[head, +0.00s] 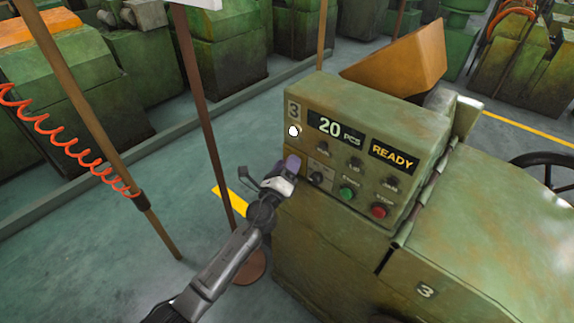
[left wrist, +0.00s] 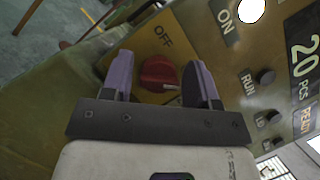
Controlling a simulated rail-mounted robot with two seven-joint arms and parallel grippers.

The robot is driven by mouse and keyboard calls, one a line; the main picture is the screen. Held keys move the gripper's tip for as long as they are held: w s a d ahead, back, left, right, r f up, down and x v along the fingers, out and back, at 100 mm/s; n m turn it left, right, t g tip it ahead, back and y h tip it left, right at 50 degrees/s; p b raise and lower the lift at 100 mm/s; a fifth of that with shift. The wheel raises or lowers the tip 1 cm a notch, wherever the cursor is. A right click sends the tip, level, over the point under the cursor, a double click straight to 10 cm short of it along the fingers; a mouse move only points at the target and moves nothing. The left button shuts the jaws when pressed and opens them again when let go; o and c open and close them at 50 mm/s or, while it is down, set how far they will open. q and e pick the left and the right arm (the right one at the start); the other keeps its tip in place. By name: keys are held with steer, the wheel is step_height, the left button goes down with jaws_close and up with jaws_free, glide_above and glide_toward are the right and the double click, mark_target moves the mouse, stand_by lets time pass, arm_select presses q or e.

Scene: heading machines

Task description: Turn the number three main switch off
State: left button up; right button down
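The main switch is a red rotary knob (left wrist: 158,72) on a yellow plate (left wrist: 150,97) in the left wrist view. "OFF" is printed above it in that picture, and an "ON" label (left wrist: 226,18) is at the upper right. A pale mark shows on the knob's lower right. My left gripper (left wrist: 160,80) is open, with one purple finger on each side of the knob and small gaps visible. In the head view my left gripper (head: 291,166) is at the left side of the number 3 control box (head: 400,128); the knob is hidden there. My right gripper is out of view.
The box's front has a lit white lamp (head: 294,131), a "20 pcs" display (head: 335,128), a "READY" display (head: 393,158), a black selector (head: 317,178), a green button (head: 347,193) and a red button (head: 380,210). A brown pole (head: 205,115) stands left of the box.

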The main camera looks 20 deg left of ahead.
arm_select(q)
steer(key=c, duration=0.7)
steer(key=shift+r+n+g+p, duration=0.2)
steer(key=shift+n+g+p, duration=0.1)
steer(key=shift+n+p, duration=0.65)
steer(key=n+g+p, duration=0.1)
steer(key=n+p, duration=0.3)
steer(key=p, duration=0.1)
steer(key=n+g+p, duration=0.2)
steer(key=n+p, duration=0.2)
steer(key=p, duration=0.1)
steer(key=n+g+y+p, duration=0.1)
steer(key=n+p, duration=0.3)
steer(key=p, duration=0.1)
steer(key=shift+n+g+p, duration=0.35)
steer(key=shift+g, duration=0.05)
steer(key=n+p, duration=0.2)
steer(key=p, duration=0.1)
steer(key=shift+f+g+h, duration=0.15)
steer(key=shift+g+h, duration=0.15)
steer(key=shift+g, duration=0.1)
steer(key=shift+f+n, duration=0.1)
steer(key=shift+n, duration=0.2)
steer(key=o, duration=0.9)
steer(key=shift+s+p, duration=0.15)
steer(key=shift+p, duration=0.15)
